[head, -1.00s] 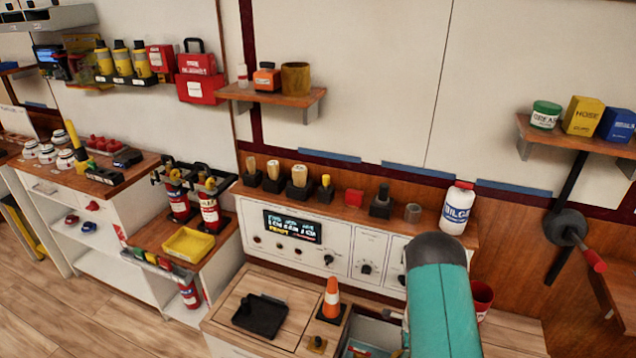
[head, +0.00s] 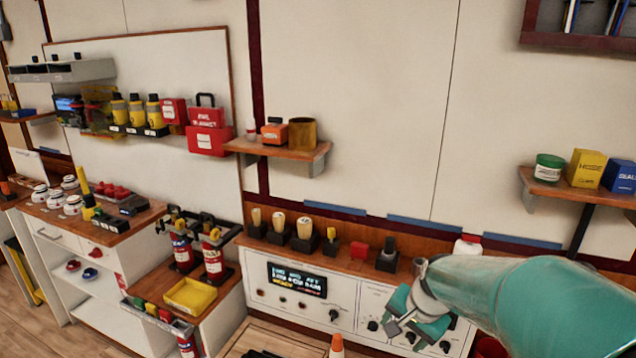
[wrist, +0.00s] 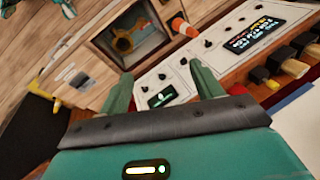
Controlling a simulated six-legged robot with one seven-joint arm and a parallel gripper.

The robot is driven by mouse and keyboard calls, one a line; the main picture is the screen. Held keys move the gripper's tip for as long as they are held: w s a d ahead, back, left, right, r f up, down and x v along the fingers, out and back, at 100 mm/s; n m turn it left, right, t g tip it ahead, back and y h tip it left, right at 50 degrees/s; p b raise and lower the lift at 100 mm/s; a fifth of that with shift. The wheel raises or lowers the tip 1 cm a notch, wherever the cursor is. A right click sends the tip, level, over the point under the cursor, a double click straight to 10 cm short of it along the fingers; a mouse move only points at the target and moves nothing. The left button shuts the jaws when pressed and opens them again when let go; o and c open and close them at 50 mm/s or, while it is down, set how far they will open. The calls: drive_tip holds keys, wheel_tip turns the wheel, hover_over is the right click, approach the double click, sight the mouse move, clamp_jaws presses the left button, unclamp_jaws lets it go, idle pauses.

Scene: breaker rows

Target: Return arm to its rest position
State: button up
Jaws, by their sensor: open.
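My teal arm reaches in from the right edge of the head view. My gripper (head: 412,322) is in front of the right part of the white control panel (head: 345,305). In the wrist view my gripper (wrist: 163,90) shows two green fingers spread apart with nothing between them. The panel (wrist: 215,60), with its knobs and lit display, lies beyond the fingers there, tilted. The arm covers the right end of the panel and most of the white bottle (head: 467,246).
A wooden ledge (head: 350,264) with handled tools runs above the panel. Shelves (head: 290,151) hang on the wall. A yellow tray (head: 190,295) and fire extinguishers stand left. An orange cone (head: 337,346) shows at the bottom.

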drive_tip(key=s+a+r+n+t, duration=0.1)
drive_tip(key=s+r+n, duration=0.3)
drive_tip(key=s, duration=0.5)
drive_tip(key=s+a+r+n+t+h, duration=0.1)
drive_tip(key=s+r+n, duration=0.3)
drive_tip(key=s, duration=0.6)
wheel_tip(320, 180, up, 2)
drive_tip(key=shift+s+r+h, duration=0.1)
drive_tip(key=shift+s+h, duration=0.1)
drive_tip(key=shift+h, duration=0.1)
